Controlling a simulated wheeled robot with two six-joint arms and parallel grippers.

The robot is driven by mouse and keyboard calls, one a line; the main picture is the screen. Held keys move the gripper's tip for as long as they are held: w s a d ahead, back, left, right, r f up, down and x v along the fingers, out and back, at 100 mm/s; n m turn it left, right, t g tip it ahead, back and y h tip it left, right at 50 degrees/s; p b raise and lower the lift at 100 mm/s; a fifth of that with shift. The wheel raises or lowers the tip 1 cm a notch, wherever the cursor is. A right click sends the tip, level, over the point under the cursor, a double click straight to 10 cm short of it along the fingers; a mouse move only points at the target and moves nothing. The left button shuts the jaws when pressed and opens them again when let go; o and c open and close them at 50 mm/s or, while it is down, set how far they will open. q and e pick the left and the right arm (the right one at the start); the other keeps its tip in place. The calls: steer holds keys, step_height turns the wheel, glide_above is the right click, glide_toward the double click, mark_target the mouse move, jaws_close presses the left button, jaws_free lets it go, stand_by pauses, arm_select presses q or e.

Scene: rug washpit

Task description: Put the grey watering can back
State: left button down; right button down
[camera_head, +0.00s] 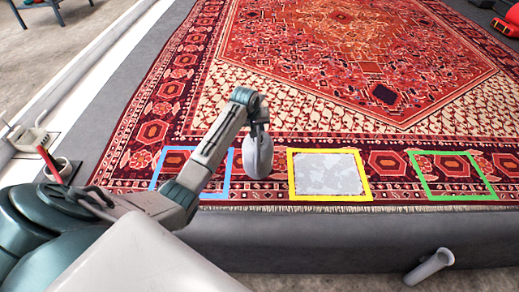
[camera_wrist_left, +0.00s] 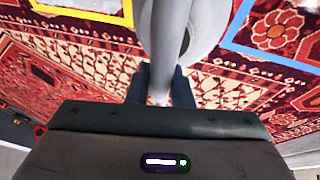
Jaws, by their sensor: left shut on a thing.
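My left gripper (camera_head: 260,126) is above the near border of the patterned rug (camera_head: 330,60). It is shut on the grey watering can (camera_head: 259,158). The can hangs between the blue outlined square (camera_head: 230,180) and the yellow outlined square (camera_head: 291,175). In the left wrist view, the fingers (camera_wrist_left: 160,88) close around a narrow grey part of the can, and its wider body (camera_wrist_left: 203,22) is beyond. I cannot tell whether the can touches the rug. My right gripper is not in view.
A pale grey patch (camera_head: 328,174) fills the yellow square. A green outlined square (camera_head: 493,190) is to the right. A pale cylinder (camera_head: 430,267) is at the grey front edge. A white object (camera_head: 28,138) and a cup (camera_head: 61,171) with a red stick are at left.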

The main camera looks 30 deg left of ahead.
arm_select(q)
step_height(320, 180, down, 3)
steer(key=shift+w+r, duration=0.1)
steer(key=shift+r, duration=0.05)
step_height(320, 180, down, 3)
steer(key=shift+r+b, duration=0.1)
steer(key=shift+b, duration=0.45)
steer(key=shift+f, duration=0.4)
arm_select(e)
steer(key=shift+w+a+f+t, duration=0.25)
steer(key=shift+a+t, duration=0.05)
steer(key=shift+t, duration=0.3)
arm_select(q)
steer(key=c, duration=1.3)
jaws_free()
